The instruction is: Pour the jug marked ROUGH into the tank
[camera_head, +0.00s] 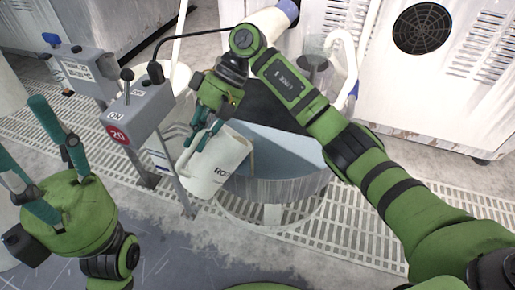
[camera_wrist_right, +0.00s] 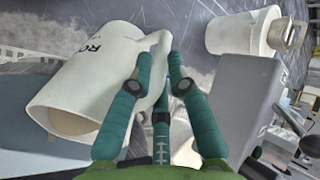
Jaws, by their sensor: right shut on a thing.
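The white jug marked ROUGH (camera_head: 220,165) is off the floor and tilted at the near left edge of the tank. My right gripper (camera_head: 205,135) is shut on its handle; the wrist view also shows the jug (camera_wrist_right: 95,70) with its open mouth toward the lower left and the gripper (camera_wrist_right: 160,75) at the handle. The round grey tank (camera_head: 270,190) has a blue-grey surface inside, partly hidden by my right arm and the jug. No stream is visible. My left gripper (camera_head: 35,150) is open and empty at the far left.
A grey control box (camera_head: 140,110) with an ON label and a red 20 disc stands on a post close left of the jug. Another box (camera_head: 85,68) is behind it. White cabinets (camera_head: 400,80) line the back. A white container (camera_wrist_right: 245,32) shows in the wrist view.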

